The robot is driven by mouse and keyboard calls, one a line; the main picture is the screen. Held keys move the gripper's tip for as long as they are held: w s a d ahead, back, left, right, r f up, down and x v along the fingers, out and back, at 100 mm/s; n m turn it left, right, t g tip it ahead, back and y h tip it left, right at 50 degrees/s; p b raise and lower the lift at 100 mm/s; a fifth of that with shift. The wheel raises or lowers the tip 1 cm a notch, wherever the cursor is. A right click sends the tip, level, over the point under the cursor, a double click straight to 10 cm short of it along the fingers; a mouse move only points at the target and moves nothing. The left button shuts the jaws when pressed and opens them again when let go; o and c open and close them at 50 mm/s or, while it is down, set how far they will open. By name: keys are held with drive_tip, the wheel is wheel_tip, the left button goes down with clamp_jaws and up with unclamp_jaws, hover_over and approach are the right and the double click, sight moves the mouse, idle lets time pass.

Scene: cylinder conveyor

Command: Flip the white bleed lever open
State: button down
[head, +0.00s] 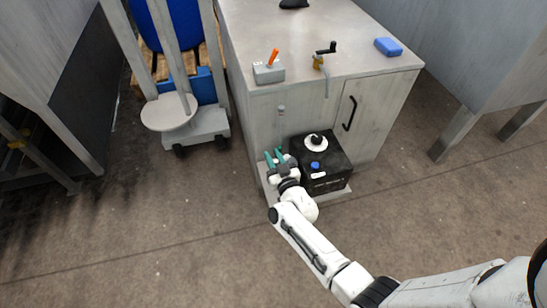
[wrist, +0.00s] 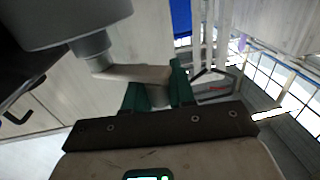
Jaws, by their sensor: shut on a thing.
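My gripper (head: 274,157), with green fingers, is low at the left side of a black box (head: 328,182) in front of the cabinet. In the wrist view, the fingers (wrist: 158,92) are shut on the end of a pale lever (wrist: 130,73). The lever sticks out sideways from a grey cylindrical fitting (wrist: 92,45) at the upper left. The lever cannot be made out in the head view, where my gripper and the box crowd that spot. The box has a white round cap with a black knob (head: 316,139) and a blue button (head: 315,165).
The box stands on a low grey plate (head: 338,197) by the cabinet (head: 270,100). On the cabinet top are an orange-handled lever box (head: 268,72), a crank (head: 319,62) and a blue block (head: 388,47). A grey cart (head: 190,125) stands left. The floor in front is open.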

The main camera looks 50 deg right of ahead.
drive_tip(key=shift+w+r+m+h+p, duration=0.15)
drive_tip(key=shift+m+h+p, duration=0.2)
drive_tip(key=shift+p, duration=0.25)
drive_tip(key=shift+w+d+f+m+g+h+p, duration=0.1)
drive_tip(key=shift+w+d+m+g+h+p, duration=0.2)
drive_tip(key=shift+m+g+h, duration=0.65)
drive_tip(key=shift+w+d+f+m+g+h+p, duration=0.1)
drive_tip(key=shift+w+d+m+g+h+p, duration=0.15)
drive_tip(key=shift+m+g+h, duration=0.7)
drive_tip(key=shift+w+d+m+g+h+p, duration=0.3)
drive_tip(key=shift+m+g+h, duration=0.35)
drive_tip(key=shift+g+h, duration=0.5)
drive_tip(key=c, duration=1)
unclamp_jaws()
drive_tip(key=shift+c, duration=0.2)
drive_tip(key=shift+a, duration=0.1)
drive_tip(key=p+v, duration=0.3)
drive_tip(key=v, duration=0.7)
drive_tip(key=shift+s+a, duration=0.2)
drive_tip(key=shift+a, duration=0.15)
